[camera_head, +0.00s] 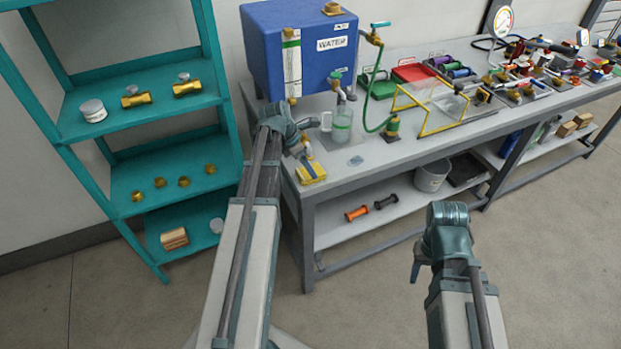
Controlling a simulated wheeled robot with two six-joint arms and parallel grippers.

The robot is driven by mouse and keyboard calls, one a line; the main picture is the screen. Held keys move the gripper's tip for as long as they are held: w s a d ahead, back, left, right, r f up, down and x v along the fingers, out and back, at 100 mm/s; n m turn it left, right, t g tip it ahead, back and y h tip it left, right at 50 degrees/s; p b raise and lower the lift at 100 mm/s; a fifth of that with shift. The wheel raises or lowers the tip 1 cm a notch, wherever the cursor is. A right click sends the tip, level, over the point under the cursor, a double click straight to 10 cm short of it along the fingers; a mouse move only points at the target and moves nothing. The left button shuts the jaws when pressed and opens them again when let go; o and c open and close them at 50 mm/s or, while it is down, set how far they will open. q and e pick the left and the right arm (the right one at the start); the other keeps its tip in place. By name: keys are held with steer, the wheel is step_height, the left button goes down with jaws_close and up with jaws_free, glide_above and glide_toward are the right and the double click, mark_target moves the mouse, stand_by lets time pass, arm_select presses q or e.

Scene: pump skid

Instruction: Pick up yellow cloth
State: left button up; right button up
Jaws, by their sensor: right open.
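The yellow cloth (314,172) lies as a small folded piece on the near left corner of the grey workbench (372,172). My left arm reaches up to that corner. My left gripper (303,152) is small and partly hidden by its wrist, just behind and above the cloth; I cannot tell whether it touches the cloth or how its jaws stand. My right gripper (416,268) is open and empty, pointing down over the floor in front of the bench, well away from the cloth.
A blue water tank (275,62) stands behind the cloth, with a clear beaker (342,122) under its tap. A yellow frame (436,127) and red tray (413,72) are further right. A teal shelf (90,100) stands left. The floor ahead of my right gripper is clear.

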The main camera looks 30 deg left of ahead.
arm_select(q)
steer(key=b+x, duration=0.2)
steer(key=x, duration=0.1)
steer(key=shift+f, duration=0.15)
arm_select(e)
step_height(320, 180, down, 3)
steer(key=shift+r, duration=0.1)
arm_select(q)
steer(key=shift+s, duration=0.1)
steer(key=shift+c, duration=0.3)
steer(key=c, duration=1.1)
steer(key=shift+r+p, duration=0.3)
arm_select(e)
steer(key=shift+r, duration=0.2)
